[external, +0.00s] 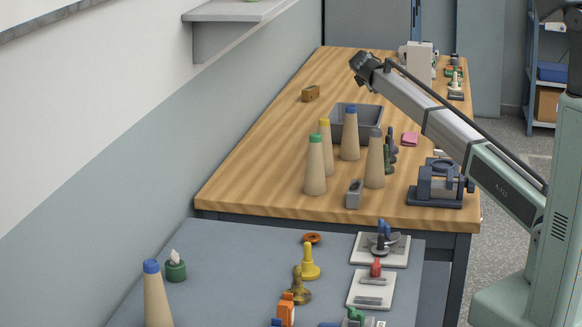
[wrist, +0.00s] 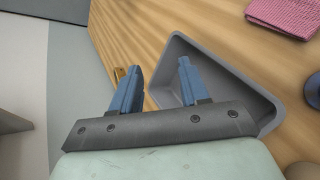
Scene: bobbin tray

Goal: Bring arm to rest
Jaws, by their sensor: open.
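My gripper (wrist: 160,66) is open in the wrist view, with its two blue fingers apart and nothing between them. Behind the fingers lies the grey tray (wrist: 238,86), lower than they are; the part of it that shows is empty. In the external view my arm reaches from the right up over the wooden table, its dark far end high above the table. The fingers cannot be made out there. The grey tray (external: 371,109) stands on the table below, partly hidden by a blue-topped cone (external: 350,138).
Tan cones with yellow (external: 325,150), green (external: 315,168) and grey (external: 375,162) tops stand near the tray. A pink cloth (external: 410,138) lies right of it. A brown block (external: 310,93) lies behind left. A blue-grey fixture (external: 437,186) stands front right. The table's left front is clear.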

